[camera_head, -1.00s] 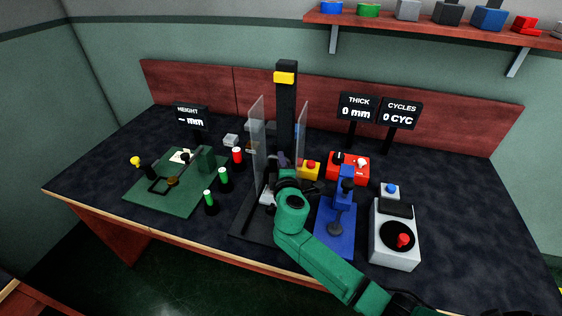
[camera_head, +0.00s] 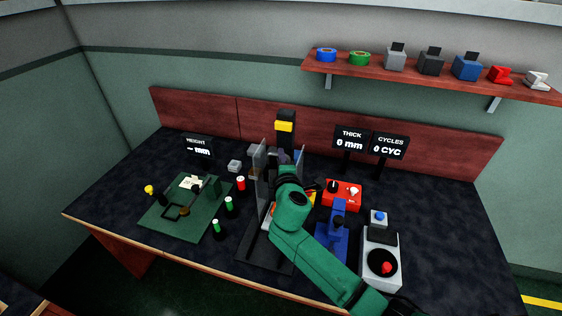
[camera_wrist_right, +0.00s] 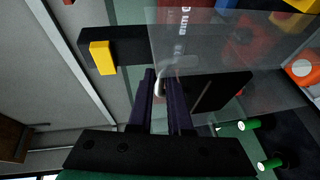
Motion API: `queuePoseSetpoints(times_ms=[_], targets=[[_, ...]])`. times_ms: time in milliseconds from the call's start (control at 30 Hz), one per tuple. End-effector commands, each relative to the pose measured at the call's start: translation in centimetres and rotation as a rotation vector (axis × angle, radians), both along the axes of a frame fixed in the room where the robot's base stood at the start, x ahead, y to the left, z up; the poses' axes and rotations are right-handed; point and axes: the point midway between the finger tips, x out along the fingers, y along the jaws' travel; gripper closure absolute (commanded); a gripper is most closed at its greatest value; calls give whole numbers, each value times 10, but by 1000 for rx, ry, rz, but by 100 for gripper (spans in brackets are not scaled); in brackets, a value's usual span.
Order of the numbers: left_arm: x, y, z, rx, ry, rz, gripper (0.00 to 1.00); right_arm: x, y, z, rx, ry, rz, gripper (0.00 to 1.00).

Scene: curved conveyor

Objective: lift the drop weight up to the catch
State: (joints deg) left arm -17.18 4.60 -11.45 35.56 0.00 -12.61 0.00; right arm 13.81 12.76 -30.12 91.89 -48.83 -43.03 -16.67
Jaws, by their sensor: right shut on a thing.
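The drop tower is a dark post (camera_head: 287,117) with a yellow catch (camera_head: 284,127) near its top, between clear side panels (camera_head: 263,178). My right gripper (camera_head: 282,157) is between the panels, below the catch. In the right wrist view my right gripper (camera_wrist_right: 160,80) has its dark purple fingers shut on a pale curved handle (camera_wrist_right: 160,89). A dark block, seemingly the drop weight (camera_wrist_right: 216,100), is beside the fingers, partly behind the clear panel. The yellow catch (camera_wrist_right: 103,58) stands apart from the fingers there. My arm hides the tower's lower part. My left gripper is not in view.
The table's front left (camera_head: 110,205) is clear.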

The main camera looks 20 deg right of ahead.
Motion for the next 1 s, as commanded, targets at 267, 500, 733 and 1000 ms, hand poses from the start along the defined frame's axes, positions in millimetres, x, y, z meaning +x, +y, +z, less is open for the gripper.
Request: queuePoseSetpoints(times_ms=[267,500,733,1000], targets=[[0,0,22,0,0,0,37,1,0,30,0,-8,1,100],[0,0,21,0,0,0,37,1,0,31,-1,-13,1,100],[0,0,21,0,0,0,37,1,0,32,-1,-13,1,53],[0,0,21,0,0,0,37,1,0,29,0,-9,2,53]])
